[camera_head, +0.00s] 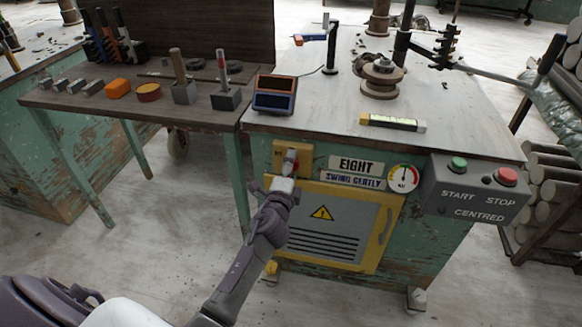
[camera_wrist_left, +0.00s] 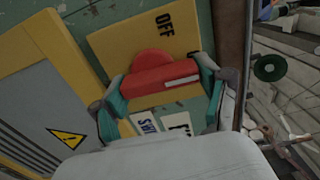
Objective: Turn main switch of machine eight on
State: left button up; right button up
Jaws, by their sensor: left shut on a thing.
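The main switch is a red rotary handle (camera_wrist_left: 160,74) on a yellow plate (camera_head: 304,149) at the upper left of the machine front. The plate also shows in the left wrist view (camera_wrist_left: 120,45), with the word OFF; a second label is mostly hidden. My left gripper (camera_head: 289,166) is at the plate. In the left wrist view my left gripper (camera_wrist_left: 164,92) has its fingers on both sides of the red handle, shut on it. The machine bears the sign EIGHT (camera_head: 355,165). My right gripper is not in view.
A yellow-framed door (camera_head: 335,228) with a warning triangle lies below the switch. A gauge (camera_head: 403,178) and a grey box with START and STOP buttons (camera_head: 470,194) are to the right. A side table (camera_head: 210,113) with tools stands at left.

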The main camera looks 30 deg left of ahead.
pick_arm(q)
jog(key=o, duration=1.2)
jog(key=shift+c, duration=0.2)
jog(key=v, duration=1.2)
jog(key=shift+f, duration=0.1)
